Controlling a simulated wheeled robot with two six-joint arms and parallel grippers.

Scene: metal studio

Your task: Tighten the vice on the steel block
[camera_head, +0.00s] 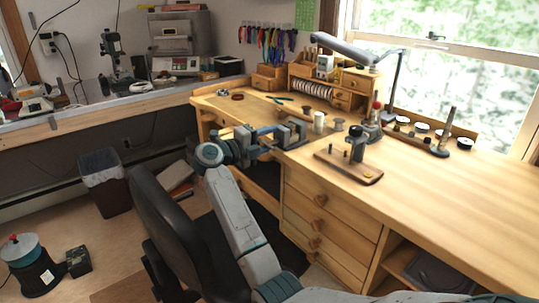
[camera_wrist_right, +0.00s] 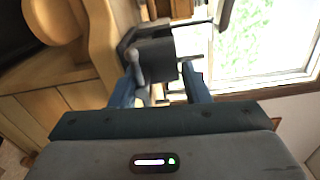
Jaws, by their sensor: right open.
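A grey vice (camera_head: 289,134) is fixed at the near edge of the wooden workbench. It also shows in the right wrist view (camera_wrist_right: 155,52), tilted, with dark jaws or body. A pale grey handle rod (camera_wrist_right: 137,68) with a rounded end stands in front of it, close to the left finger. My right gripper (camera_head: 264,141) is open, right up to the front of the vice; its two blue-grey fingers (camera_wrist_right: 162,80) straddle part of the vice's front in the wrist view. I cannot tell whether they touch it. The steel block is not distinguishable. My left gripper is not in view.
The workbench (camera_head: 450,195) has free room at right. A wooden board with a small tool (camera_head: 350,158), a lamp (camera_head: 345,48) and small jars stand right of the vice. A black chair (camera_head: 165,225) is beside my arm; a bin (camera_head: 104,180) stands left.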

